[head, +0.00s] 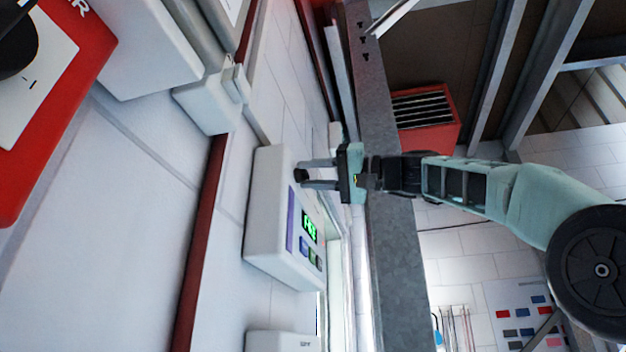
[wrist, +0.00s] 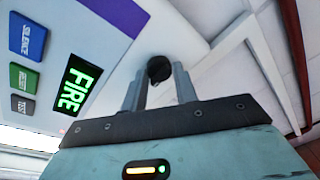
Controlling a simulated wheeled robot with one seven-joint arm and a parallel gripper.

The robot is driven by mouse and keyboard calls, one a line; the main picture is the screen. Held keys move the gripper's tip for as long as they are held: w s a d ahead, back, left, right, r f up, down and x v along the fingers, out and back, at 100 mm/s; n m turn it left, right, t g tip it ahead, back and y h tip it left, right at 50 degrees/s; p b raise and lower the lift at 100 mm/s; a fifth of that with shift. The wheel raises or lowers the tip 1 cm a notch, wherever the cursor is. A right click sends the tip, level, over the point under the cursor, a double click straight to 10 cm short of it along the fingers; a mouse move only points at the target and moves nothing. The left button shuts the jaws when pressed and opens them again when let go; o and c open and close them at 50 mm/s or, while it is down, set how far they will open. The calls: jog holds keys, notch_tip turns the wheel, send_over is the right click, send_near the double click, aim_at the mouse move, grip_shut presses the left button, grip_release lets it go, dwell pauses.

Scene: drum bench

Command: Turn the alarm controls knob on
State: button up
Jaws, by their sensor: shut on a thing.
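The alarm controls panel (head: 262,220) is a white box on the wall, with a purple strip and a green display that reads FIRE in the wrist view (wrist: 78,86). Its small black knob (wrist: 159,68) shows between my fingers in the wrist view. In the head view the knob (head: 300,175) is partly covered by my fingertips. My gripper (head: 306,174) reaches in from the right, its two fingers on either side of the knob and shut on it. The knob's pointer direction cannot be made out.
Blue SILENCE (wrist: 27,37), green RESET (wrist: 23,78) and TEST (wrist: 22,105) buttons sit beside the display. A red panel (head: 45,110) and white boxes are on the wall at the left. A grey metal beam (head: 395,260) runs close by my arm.

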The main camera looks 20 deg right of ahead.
jog(key=o, duration=0.9)
jog(key=shift+o, duration=0.2)
jog(key=b+v, duration=0.6)
jog(key=v, duration=1.1)
jog(key=shift+d, duration=0.15)
